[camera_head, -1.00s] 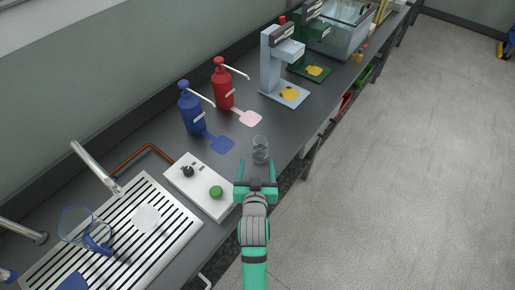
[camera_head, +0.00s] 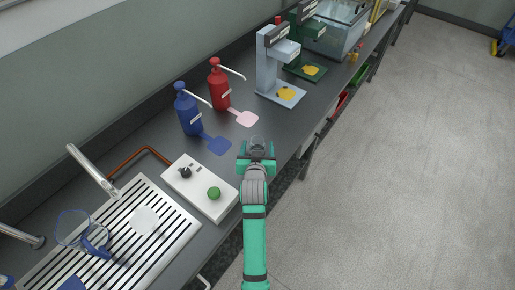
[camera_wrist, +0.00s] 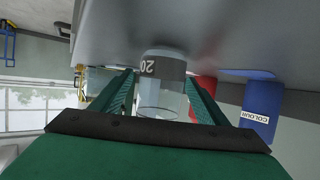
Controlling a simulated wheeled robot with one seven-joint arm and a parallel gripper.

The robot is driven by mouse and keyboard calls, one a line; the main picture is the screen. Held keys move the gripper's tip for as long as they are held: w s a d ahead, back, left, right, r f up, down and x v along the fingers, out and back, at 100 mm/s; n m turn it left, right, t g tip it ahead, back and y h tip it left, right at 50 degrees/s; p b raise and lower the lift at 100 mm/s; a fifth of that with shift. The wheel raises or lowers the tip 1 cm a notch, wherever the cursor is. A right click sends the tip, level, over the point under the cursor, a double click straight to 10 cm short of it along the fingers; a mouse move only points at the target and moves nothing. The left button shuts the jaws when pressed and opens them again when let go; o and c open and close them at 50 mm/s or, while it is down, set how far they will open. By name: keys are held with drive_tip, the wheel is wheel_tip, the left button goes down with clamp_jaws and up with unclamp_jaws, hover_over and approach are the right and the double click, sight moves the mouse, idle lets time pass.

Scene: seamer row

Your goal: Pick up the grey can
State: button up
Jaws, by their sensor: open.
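The grey can (camera_head: 257,142) stands upright on the dark counter near its front edge, partly hidden by my gripper in the head view. In the wrist view the can (camera_wrist: 162,72) looks see-through with a dark grey band marked "20". My gripper (camera_head: 257,158) is open at the can. In the wrist view its two green fingers (camera_wrist: 163,102) reach along either side of the can, with gaps visible. I cannot tell whether either finger touches it.
A white control box with a green button (camera_head: 214,193) stands at the left. Blue (camera_head: 189,115) and red (camera_head: 219,88) pump bottles stand behind, with coloured pads before them. Grey (camera_head: 275,65) and green seamer stands are farther back. A slotted drain tray (camera_head: 165,235) lies front left.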

drive_tip(key=shift+x, duration=1.45)
drive_tip(key=shift+c, duration=0.4)
drive_tip(key=c, duration=1)
drive_tip(key=shift+r, duration=0.1)
drive_tip(key=shift+c, duration=0.2)
